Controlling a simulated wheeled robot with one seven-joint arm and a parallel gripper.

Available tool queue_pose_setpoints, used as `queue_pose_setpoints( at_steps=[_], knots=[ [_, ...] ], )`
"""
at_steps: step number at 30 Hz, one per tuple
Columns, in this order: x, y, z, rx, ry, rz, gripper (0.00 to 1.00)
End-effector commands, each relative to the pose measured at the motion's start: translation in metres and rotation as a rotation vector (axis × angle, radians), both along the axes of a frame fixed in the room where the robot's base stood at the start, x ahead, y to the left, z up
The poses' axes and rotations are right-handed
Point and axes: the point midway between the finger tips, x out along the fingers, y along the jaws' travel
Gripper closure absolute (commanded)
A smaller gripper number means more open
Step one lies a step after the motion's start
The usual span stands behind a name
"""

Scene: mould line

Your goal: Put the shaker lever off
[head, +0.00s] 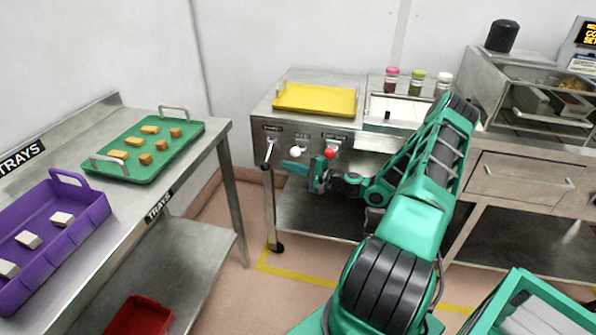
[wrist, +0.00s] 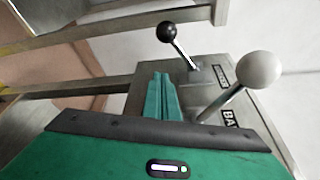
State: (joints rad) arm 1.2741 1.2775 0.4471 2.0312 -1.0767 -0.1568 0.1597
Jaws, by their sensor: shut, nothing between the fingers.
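Several levers stick out of the front of a steel machine. The left one has a black ball (head: 265,166) and hangs downward; it also shows in the wrist view (wrist: 167,32). The label by it is too small to read surely, so I cannot confirm it is the shaker lever. Right of it is a white-ball lever (head: 295,152), large in the wrist view (wrist: 258,69), beside a label starting "BA". A red-ball lever (head: 330,153) is further right. My gripper (head: 286,168) is shut and empty; in the wrist view its fingertips (wrist: 158,78) point between the black and white levers, apparently touching neither.
A yellow tray (head: 315,99) and several jars (head: 417,82) stand on the machine top. A table at left holds a green tray (head: 133,172) and a purple tray (head: 98,212). A machine leg stands under the black lever. Open floor lies between table and machine.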

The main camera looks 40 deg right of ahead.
Motion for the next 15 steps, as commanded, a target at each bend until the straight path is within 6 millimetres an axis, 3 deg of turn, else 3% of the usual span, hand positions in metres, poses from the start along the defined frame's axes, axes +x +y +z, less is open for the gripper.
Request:
queue_pose_setpoints(
  at_steps=[3,9,15],
  knots=[
    [0.017,0.010,-0.001,0.002,-0.001,0.002,1.00],
    [0.012,0.034,0.006,0.002,0.001,-0.001,1.00],
    [0.012,0.043,0.008,0.000,-0.001,-0.001,1.00]
  ],
)
